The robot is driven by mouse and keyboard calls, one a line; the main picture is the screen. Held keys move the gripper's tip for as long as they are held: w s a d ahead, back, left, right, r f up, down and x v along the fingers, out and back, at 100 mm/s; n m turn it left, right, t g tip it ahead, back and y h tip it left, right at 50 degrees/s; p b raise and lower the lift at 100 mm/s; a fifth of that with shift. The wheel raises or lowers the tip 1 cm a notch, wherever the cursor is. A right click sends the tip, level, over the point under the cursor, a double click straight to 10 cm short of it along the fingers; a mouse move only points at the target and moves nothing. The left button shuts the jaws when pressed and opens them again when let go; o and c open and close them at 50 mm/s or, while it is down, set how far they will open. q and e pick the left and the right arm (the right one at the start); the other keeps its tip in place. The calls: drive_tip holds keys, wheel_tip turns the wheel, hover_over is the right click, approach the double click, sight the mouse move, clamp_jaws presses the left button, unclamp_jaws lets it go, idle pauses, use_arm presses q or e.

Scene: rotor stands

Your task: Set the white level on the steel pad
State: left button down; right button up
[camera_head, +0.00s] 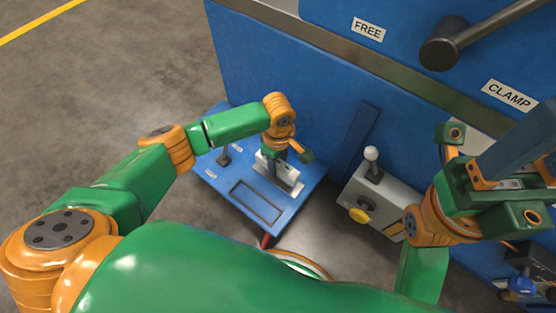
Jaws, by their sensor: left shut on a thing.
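My left arm reaches in from the left over a blue bench top. Its gripper (285,159) points down and is shut on a white block-like thing, which I take to be the white level (264,167). The wrist and fingers hide part of the level, and I cannot tell whether its underside touches the bench. A grey upright piece shows beside it. I cannot make out the steel pad clearly. My right gripper (496,190) is at the right, away from the level, and its jaw opening is unclear.
A dark rectangular outline (257,202) lies on the blue bench top (231,204) in front of the level. A grey box with a yellow knob (358,215) and white-tipped lever (371,154) stands right. A large dark handle (445,45) sits between FREE and CLAMP labels.

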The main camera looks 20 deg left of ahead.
use_arm(q)
drive_tip(key=shift+f, duration=0.1)
drive_tip(key=shift+f+b, duration=0.3)
drive_tip(key=shift+f, duration=0.6)
drive_tip(key=shift+f, duration=0.2)
drive_tip(key=shift+f, duration=0.4)
idle(0.4)
drive_tip(key=shift+p, duration=0.55)
drive_tip(key=shift+f, duration=0.4)
idle(0.4)
